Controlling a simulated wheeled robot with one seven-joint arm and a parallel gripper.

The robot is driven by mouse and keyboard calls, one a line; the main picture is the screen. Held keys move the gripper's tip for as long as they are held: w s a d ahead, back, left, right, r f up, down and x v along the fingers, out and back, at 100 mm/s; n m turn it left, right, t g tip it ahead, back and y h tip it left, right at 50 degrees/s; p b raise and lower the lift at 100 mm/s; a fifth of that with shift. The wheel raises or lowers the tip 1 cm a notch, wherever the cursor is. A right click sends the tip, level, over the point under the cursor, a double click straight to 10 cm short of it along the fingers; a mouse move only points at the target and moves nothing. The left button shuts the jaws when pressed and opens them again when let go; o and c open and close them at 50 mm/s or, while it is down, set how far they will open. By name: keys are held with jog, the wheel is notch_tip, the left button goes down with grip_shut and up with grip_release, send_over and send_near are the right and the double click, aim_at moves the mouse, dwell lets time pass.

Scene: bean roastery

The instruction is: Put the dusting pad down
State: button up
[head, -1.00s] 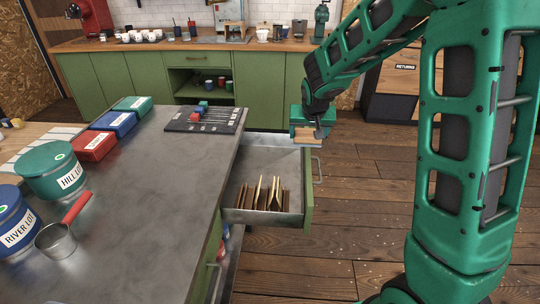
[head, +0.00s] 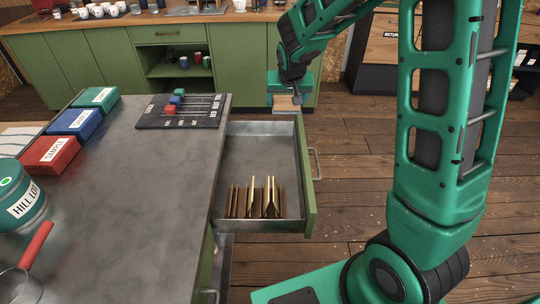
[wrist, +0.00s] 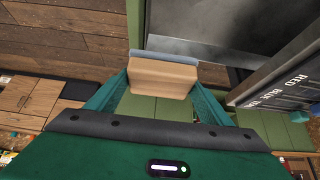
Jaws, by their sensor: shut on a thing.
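The dusting pad (wrist: 162,74) is a tan block with a grey-blue edge, held between the two fingers of my gripper (wrist: 160,95) in the wrist view. In the head view my gripper (head: 287,97) is shut on the pad (head: 287,104), above the far end of the open drawer. The pad looks clear of any surface, though its exact height is hard to tell.
The open drawer (head: 235,226) holds several thin brown upright pieces at its near end; its far part is bare. The grey worktop (head: 150,190) carries a dark board (head: 150,124) with coloured blocks, and red (head: 50,155), blue (head: 80,123) and green (head: 97,99) boxes. Wooden floor lies right.

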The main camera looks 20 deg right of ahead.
jog(key=s+a+f, duration=0.3)
jog(key=s+a, duration=0.2)
jog(key=a, duration=0.2)
jog(key=s+a+f, duration=0.3)
jog(key=s+a, duration=0.1)
jog(key=a, duration=0.4)
jog(key=w+d+f, duration=0.2)
jog(key=d, duration=0.1)
jog(key=w+d+f, duration=0.2)
jog(key=d, duration=0.1)
jog(key=w+d+f, duration=0.2)
jog(key=d+f, duration=0.1)
jog(key=shift+w+f, duration=0.1)
jog(key=shift+w, duration=0.1)
jog(key=shift+f, duration=2.05)
jog(key=o, duration=0.9)
jog(key=v, duration=1.2)
jog(key=shift+w+r, duration=0.1)
jog(key=shift+d, duration=0.1)
